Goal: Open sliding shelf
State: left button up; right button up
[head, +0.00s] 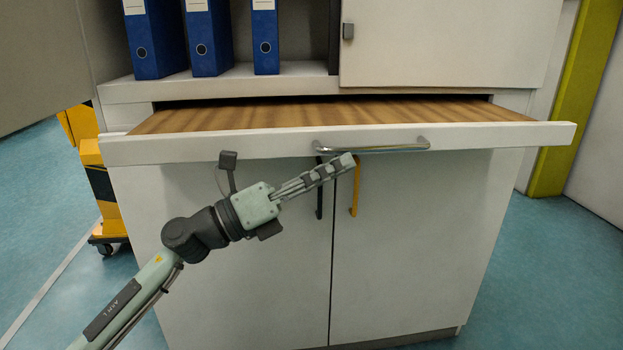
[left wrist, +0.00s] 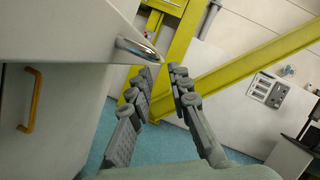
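The sliding shelf (head: 330,115) is a wood-topped board with a white front, and it sticks out from the cabinet. Its curved metal handle (head: 400,148) is on the front face. My left gripper (head: 345,163) is just below the left part of the handle, pointing right. In the left wrist view, the left gripper (left wrist: 161,75) has a gap between its fingers and nothing between them. The handle (left wrist: 138,48) shows there just beyond the fingertips, at upper left, outside the gap. Whether a finger touches it is unclear. My right gripper is not in view.
Below the shelf are two cabinet doors (head: 420,240) with a black handle (head: 319,195) and an orange handle (head: 355,190). Blue binders (head: 207,40) stand above the shelf. A yellow post (head: 557,100) is at right.

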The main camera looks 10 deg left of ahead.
pick_arm(q)
jog(key=shift+v, duration=2.25)
jog(key=w+a+f+n+t+y, duration=0.35)
jog(key=a+f+n+y, duration=0.4)
jog(key=n, duration=0.45)
jog(key=w+a+f+n+t+y, duration=0.35)
jog(key=a+f+n+y, duration=0.45)
jog(key=n, duration=0.4)
jog(key=s+a+f+n+g+y, duration=0.1)
jog(key=s+f+n+y, duration=0.15)
jog(key=f, duration=0.35)
jog(key=s+a+f+n+g+y, duration=0.1)
jog(key=a+f+n+g+y, duration=0.1)
jog(key=f+n, duration=0.35)
jog(key=s+a+f+n+g, duration=0.1)
jog(key=s+f+n+g, duration=0.15)
jog(key=s+f, duration=0.4)
jog(key=s+f+n+g, duration=0.1)
jog(key=s+f+g, duration=0.3)
jog(key=f, duration=0.6)
jog(key=s+d+f+n+g, duration=0.1)
jog(key=s+f+g, duration=0.2)
jog(key=s+f, duration=0.2)
jog(key=s+d+f+n+g, duration=0.1)
jog(key=s+f, duration=0.4)
jog(key=s, duration=0.5)
jog(key=shift+s+d+f+n+g, duration=0.25)
jog(key=shift+s+n+g, duration=0.15)
jog(key=shift+n+g, duration=0.4)
jog(key=shift+a, duration=0.1)
